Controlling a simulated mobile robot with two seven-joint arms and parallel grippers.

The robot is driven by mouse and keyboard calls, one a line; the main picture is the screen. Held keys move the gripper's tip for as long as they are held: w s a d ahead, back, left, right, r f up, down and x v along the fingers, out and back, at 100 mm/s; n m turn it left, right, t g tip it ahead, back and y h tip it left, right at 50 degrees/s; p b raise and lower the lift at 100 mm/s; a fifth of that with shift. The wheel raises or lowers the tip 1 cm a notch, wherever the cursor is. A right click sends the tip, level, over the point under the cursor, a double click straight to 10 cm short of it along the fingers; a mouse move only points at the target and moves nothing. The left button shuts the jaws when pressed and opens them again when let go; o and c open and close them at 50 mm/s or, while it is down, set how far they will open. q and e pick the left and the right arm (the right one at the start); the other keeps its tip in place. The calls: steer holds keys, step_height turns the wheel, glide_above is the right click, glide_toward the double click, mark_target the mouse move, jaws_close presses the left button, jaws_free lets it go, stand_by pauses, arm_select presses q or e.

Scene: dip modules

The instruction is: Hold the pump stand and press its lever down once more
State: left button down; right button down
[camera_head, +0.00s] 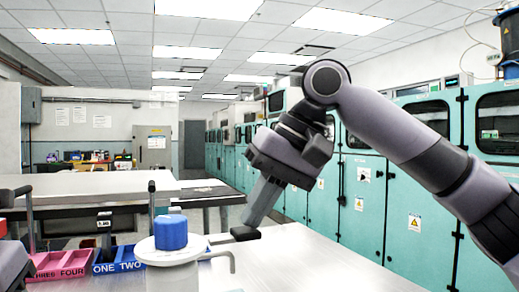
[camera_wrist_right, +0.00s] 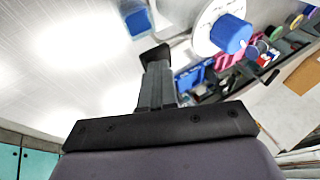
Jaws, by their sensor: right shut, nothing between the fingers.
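The pump stand (camera_head: 168,256) is a pale cylinder with a wide round top, a blue knob (camera_head: 171,232) on it and a loop-like handle at its right side. It stands upright at the front of the table. The pale disc (camera_wrist_right: 204,30) and the blue knob (camera_wrist_right: 230,34) also show in the right wrist view. My right gripper (camera_head: 245,233) is shut and empty, its tips just right of the pump stand and apart from the knob. A grey part of my left arm shows at the lower left edge; its finger opening is not clear. I cannot clearly make out a lever.
A blue tray marked ONE TWO (camera_head: 120,264) and a pink tray marked THREE FOUR (camera_head: 60,264) lie left of the pump stand. Dark upright rods stand behind them. The white tabletop (camera_head: 310,265) is clear on the right. Teal cabinets (camera_head: 362,210) line the right side.

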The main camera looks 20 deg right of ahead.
step_height(320, 180, up, 13)
steer(key=s+d, duration=0.1)
steer(key=s, duration=0.2)
steer(key=shift+w, duration=0.1)
stand_by(0.6)
arm_select(q)
steer(key=c, duration=0.6)
jaws_free()
steer(key=shift+r+p, duration=2.5)
steer(key=shift+r, duration=1.3)
arm_select(e)
step_height(320, 180, up, 5)
steer(key=shift+f, duration=0.1)
